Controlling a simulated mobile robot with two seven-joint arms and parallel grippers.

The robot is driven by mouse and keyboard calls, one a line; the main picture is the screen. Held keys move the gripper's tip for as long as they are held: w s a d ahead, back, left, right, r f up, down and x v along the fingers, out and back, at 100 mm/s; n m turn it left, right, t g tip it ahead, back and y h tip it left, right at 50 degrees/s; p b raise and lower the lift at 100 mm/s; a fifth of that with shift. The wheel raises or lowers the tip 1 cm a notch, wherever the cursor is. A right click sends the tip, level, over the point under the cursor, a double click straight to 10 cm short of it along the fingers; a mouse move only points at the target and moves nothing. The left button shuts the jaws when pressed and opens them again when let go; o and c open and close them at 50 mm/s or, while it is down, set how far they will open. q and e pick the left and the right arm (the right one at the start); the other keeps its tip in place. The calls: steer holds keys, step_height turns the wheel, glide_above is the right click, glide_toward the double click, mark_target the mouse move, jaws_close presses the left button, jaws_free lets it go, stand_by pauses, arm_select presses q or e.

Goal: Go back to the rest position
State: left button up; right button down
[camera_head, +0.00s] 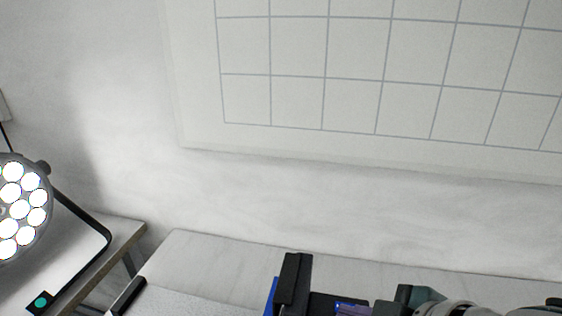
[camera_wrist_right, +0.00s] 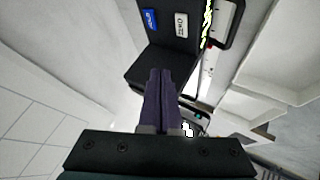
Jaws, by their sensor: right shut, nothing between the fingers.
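My right gripper (camera_wrist_right: 160,76) shows in the right wrist view with its two dark fingers pressed together and nothing between them. Behind the fingertips, in that view, is a black boxy body with a blue label and a white label. In the head view, black and blue parts and grey-green links of an arm come in along the bottom edge from the right; its fingertips cannot be made out there. My left gripper is not in view. No cans show in either view.
A pale table (camera_head: 200,255) lies at the bottom of the head view, below a white wall with a gridded panel (camera_head: 350,80). A lamp with several bright bulbs (camera_head: 19,209) stands at the left by another table (camera_head: 125,236). White shelf-like boxes (camera_wrist_right: 285,60) are at right in the wrist view.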

steer(key=s+a+r+m, duration=0.3)
steer(key=s+m, duration=0.1)
steer(key=s, duration=0.1)
steer(key=s+d+r+m+g+h, duration=0.35)
steer(key=s+d+m, duration=0.35)
steer(key=s+d, duration=0.45)
step_height(320, 180, up, 37)
steer(key=s+p, duration=0.1)
steer(key=p, duration=3.6)
steer(key=shift+s+a+g+p, duration=0.4)
steer(key=shift+a+g, duration=0.05)
steer(key=shift+f, duration=0.15)
